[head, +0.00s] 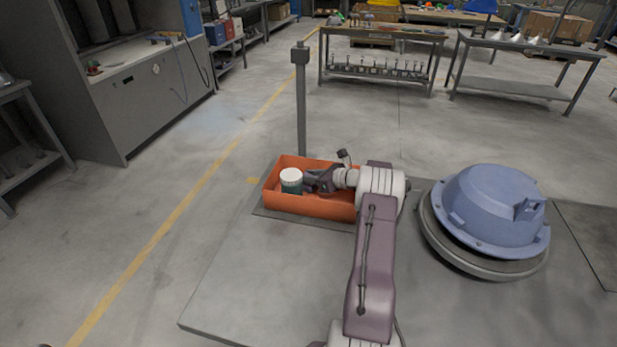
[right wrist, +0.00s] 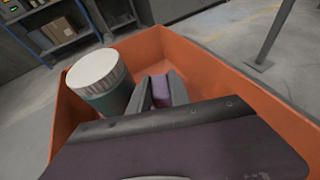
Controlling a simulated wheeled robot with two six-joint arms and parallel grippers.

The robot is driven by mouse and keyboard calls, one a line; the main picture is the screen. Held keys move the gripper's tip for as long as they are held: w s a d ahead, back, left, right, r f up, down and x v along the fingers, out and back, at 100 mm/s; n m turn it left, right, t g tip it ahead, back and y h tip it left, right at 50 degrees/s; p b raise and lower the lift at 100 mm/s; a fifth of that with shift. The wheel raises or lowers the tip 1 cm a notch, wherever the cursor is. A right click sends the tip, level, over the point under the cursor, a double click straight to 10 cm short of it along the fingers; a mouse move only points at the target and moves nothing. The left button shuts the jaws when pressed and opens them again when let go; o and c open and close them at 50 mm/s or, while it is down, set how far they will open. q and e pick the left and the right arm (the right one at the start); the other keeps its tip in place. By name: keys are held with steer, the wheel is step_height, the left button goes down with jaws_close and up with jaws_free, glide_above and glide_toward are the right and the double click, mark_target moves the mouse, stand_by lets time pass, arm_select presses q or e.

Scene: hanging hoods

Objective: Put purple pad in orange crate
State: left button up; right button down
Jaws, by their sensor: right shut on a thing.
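The orange crate (head: 318,207) stands near the far left edge of the grey table in the head view. Its walls also surround my gripper in the right wrist view (right wrist: 147,48). My right gripper (head: 309,181) reaches into the crate from the right. In the right wrist view its fingers (right wrist: 162,95) are shut on the purple pad (right wrist: 161,87), which shows between them inside the crate. Whether the pad touches the crate floor cannot be told. The pad is hidden in the head view. My left gripper is not seen.
A white-lidded green jar (head: 291,181) stands in the crate, left of my right gripper; it also shows in the right wrist view (right wrist: 101,84). A large blue domed hood (head: 493,213) sits on the table at right. The front left of the table (head: 262,290) is clear. A post (head: 301,100) rises behind the crate.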

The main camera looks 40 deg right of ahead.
steer(key=shift+f, duration=0.1)
steer(key=c, duration=1.5)
jaws_free()
steer(key=shift+r, duration=0.45)
steer(key=v, duration=1.2)
steer(key=shift+f, duration=0.2)
